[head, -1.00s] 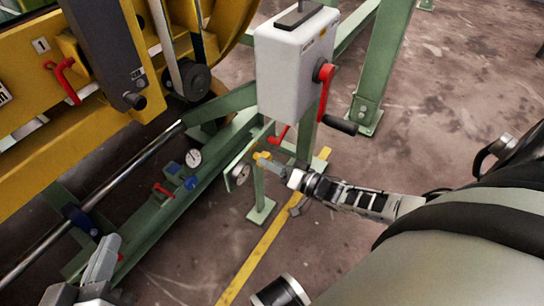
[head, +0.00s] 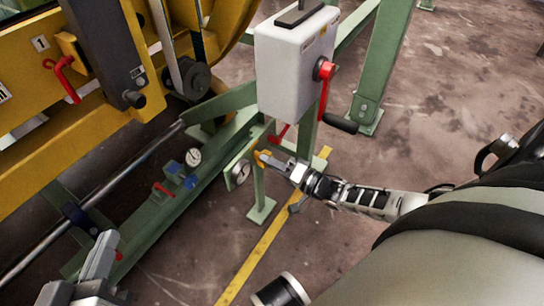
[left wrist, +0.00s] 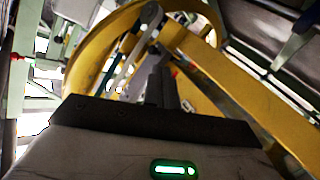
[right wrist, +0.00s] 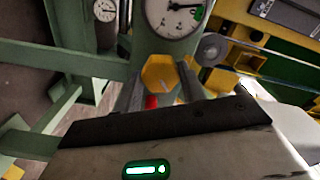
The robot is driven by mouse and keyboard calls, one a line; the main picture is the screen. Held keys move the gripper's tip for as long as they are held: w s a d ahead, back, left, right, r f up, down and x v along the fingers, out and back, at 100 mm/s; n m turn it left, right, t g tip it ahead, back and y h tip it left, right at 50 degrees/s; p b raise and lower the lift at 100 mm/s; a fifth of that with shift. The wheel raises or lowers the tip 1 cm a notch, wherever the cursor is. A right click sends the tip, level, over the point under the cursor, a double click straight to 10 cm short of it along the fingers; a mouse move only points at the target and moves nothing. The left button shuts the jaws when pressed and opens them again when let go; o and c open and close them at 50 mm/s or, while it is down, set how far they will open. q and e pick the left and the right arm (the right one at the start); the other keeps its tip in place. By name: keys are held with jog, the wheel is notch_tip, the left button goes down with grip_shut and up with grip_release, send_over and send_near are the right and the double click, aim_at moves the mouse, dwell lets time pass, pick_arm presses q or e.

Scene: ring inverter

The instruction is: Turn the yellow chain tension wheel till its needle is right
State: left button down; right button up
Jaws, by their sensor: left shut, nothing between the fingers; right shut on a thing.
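The yellow chain tension wheel (right wrist: 160,73) is a small faceted knob below a round white gauge (right wrist: 176,12) in the right wrist view. My right gripper (right wrist: 162,88) is shut on the wheel, one finger on each side. The gauge's dark needle points to the right, near a green mark; the dial's top is cut off. In the head view the wheel (head: 262,157) shows at the tips of my right gripper (head: 268,160), beside the gauge (head: 240,172). My left gripper (head: 106,245) is shut and empty at lower left; its fingers also show in the left wrist view (left wrist: 162,88).
A grey box (head: 290,70) with a red crank (head: 324,90) stands just above my right gripper. A second gauge (head: 193,157) and a red lever (head: 163,190) sit on the green beam. Yellow machinery (head: 60,120) fills the left.

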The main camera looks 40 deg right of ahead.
jog(key=o, duration=1)
jog(key=shift+c, duration=0.2)
pick_arm(q)
jog(key=a+f+m+y+p, duration=0.1)
jog(key=p, duration=0.2)
jog(key=shift+s+f+g, duration=0.15)
jog(key=shift+g, duration=0.25)
pick_arm(e)
jog(key=v, duration=1.6)
